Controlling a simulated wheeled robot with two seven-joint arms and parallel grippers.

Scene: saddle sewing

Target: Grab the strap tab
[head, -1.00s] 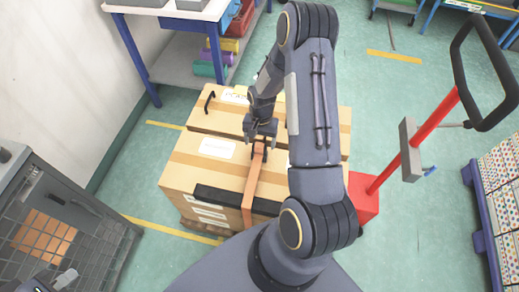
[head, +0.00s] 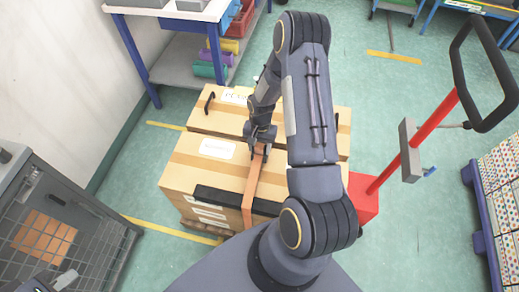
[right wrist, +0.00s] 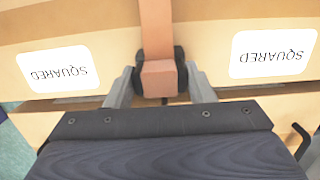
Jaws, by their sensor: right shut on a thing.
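The orange-brown strap (head: 250,192) runs down over the front of a cardboard box in the head view. Its upper end lies at my right gripper (head: 259,150). In the right wrist view, the strap tab (right wrist: 159,72) is a square brownish end between the dark pads of my right gripper (right wrist: 160,78), which is shut on it. The strap (right wrist: 155,25) continues from the tab to the top of that view. The gripper partly hides the tab in the head view. My left gripper is not in view.
Cardboard boxes (head: 200,172) with white labels stand close under the gripper. A red post with a black handle (head: 508,90) stands to the right. A grey mesh cage (head: 90,230) is at the lower left, and a blue-legged table (head: 135,55) behind. Green floor lies between.

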